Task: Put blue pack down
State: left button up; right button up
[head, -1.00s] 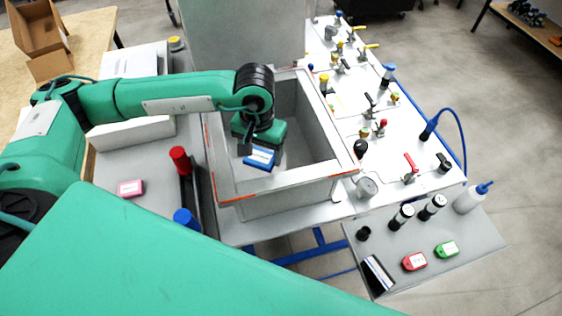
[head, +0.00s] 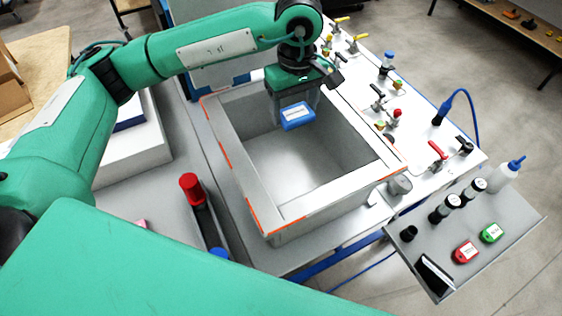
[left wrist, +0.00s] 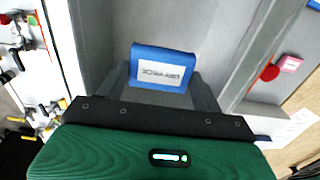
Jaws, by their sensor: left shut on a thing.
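The blue pack (head: 297,116) has a white label and is held in my left gripper (head: 296,108). It hangs over the open grey box (head: 222,140), near the box's back side. In the left wrist view the blue pack (left wrist: 161,68) sits between the fingertips, with the box's grey inside behind it. I cannot tell how far it is above the box floor. My right gripper is not in view.
The box is otherwise empty, and its rim (head: 330,193) surrounds the pack. Valves stand on the white panel at right. A red-capped post (head: 191,187) stands at left.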

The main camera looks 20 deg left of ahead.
pick_arm(q)
jog(key=p, duration=0.3)
send_over(291, 168)
notch_tip(291, 168, down, 14)
jog(key=shift+s+r, duration=0.1)
notch_tip(291, 168, down, 5)
jog(key=shift+f+p, duration=0.15)
jog(key=shift+p, duration=0.3)
jog(key=shift+f, duration=0.1)
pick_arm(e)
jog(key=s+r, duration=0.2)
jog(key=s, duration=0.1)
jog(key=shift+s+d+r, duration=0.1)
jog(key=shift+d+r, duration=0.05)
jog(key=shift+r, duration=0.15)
pick_arm(q)
jog(key=shift+d, duration=0.1)
jog(key=shift+f, duration=0.15)
jog(key=o, duration=1)
jog(key=shift+c, duration=0.2)
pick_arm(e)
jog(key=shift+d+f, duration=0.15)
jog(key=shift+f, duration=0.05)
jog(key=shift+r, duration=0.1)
